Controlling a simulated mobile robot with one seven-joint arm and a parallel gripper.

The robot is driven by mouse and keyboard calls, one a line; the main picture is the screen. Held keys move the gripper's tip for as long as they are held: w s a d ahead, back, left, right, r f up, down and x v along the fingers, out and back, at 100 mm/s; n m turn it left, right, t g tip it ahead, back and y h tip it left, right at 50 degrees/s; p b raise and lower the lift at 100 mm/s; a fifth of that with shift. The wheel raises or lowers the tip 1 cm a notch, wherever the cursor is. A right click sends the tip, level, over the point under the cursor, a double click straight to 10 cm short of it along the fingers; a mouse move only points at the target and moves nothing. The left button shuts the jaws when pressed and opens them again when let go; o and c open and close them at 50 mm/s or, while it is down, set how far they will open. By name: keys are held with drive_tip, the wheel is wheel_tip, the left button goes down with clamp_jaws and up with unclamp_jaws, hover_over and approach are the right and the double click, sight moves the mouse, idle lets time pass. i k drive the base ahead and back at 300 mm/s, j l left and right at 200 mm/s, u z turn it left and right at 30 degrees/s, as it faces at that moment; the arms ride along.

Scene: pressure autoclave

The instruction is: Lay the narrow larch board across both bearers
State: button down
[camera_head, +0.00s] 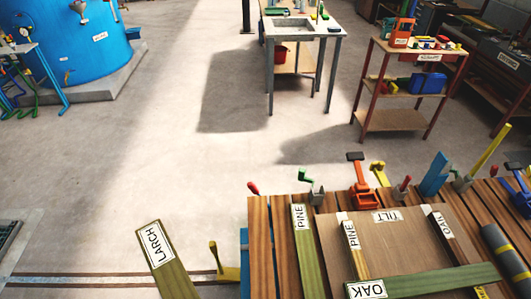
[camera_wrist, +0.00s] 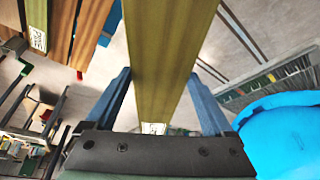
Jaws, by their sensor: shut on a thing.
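The larch board (camera_head: 178,283), greenish with a white LARCH label, is left of the workbench in the head view, apart from its top. In the wrist view the board (camera_wrist: 160,50) runs between the blue fingers of my gripper (camera_wrist: 159,92), which is shut on it. My gripper does not show in the head view. On a brown panel marked TILT (camera_head: 388,238) lie two narrow strips, labelled PINE (camera_head: 355,262) and OAK (camera_head: 452,243), which look like the bearers. A green-topped board labelled OAK (camera_head: 430,281) lies across their near part.
Another PINE board (camera_head: 307,262) lies on the slatted bench (camera_head: 262,222) left of the panel. Clamps, including an orange one (camera_head: 366,180), line the bench's far edge. A yellow clamp (camera_head: 229,272) stands near the larch board. Open floor lies beyond.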

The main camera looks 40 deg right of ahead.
sight(404, 241)
drive_tip(key=k+u, duration=0.15)
drive_tip(key=u, duration=2.2)
drive_tip(key=k+l+u, duration=0.3)
drive_tip(key=k+u, duration=0.35)
drive_tip(key=k, duration=0.2)
drive_tip(key=k+l, duration=0.1)
drive_tip(key=k, duration=0.85)
drive_tip(key=k+l, duration=0.1)
drive_tip(key=k, duration=0.85)
drive_tip(key=k+l, duration=0.1)
drive_tip(key=k, duration=0.85)
